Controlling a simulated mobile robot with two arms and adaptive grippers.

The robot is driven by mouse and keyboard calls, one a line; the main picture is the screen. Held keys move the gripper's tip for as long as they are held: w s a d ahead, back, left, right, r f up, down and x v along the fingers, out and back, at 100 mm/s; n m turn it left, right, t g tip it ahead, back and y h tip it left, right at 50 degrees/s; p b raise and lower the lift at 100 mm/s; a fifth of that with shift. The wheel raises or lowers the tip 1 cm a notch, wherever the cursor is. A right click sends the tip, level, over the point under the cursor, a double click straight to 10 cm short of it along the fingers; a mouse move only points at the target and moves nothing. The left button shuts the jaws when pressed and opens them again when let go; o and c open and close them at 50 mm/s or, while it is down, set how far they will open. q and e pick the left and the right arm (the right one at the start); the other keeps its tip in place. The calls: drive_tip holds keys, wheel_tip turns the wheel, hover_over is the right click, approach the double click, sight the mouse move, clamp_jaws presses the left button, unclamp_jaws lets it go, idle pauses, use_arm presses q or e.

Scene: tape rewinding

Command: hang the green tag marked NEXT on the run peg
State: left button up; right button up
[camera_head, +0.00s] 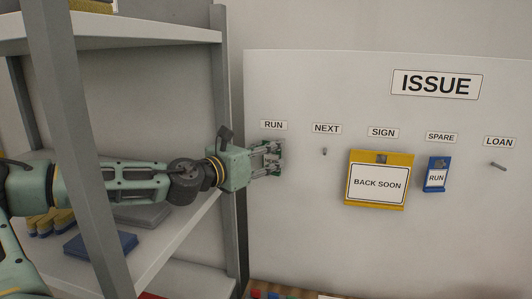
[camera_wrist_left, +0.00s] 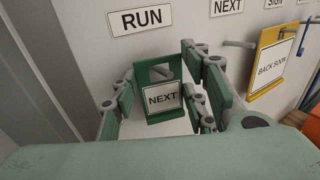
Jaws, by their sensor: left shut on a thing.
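The green tag (camera_wrist_left: 163,99) with a white NEXT label is between the fingers of my left gripper (camera_head: 274,158), which is shut on it. The gripper is at the board, just below the RUN label (camera_head: 273,125). My right gripper is not in view.
The white ISSUE board (camera_head: 480,240) has a bare NEXT peg (camera_head: 324,151) and a bare LOAN peg (camera_head: 498,166). A yellow BACK SOON sign (camera_head: 379,204) and a blue RUN tag (camera_head: 436,187) hang between them. A grey shelf post (camera_head: 227,70) stands close to the left arm.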

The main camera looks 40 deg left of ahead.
use_arm(q)
drive_tip(key=o, duration=0.9)
drive_tip(key=shift+s+d+r, duration=0.1)
drive_tip(key=shift+s, duration=2.95)
drive_tip(key=shift+s+d+r, duration=0.1)
drive_tip(key=shift+s, duration=2.95)
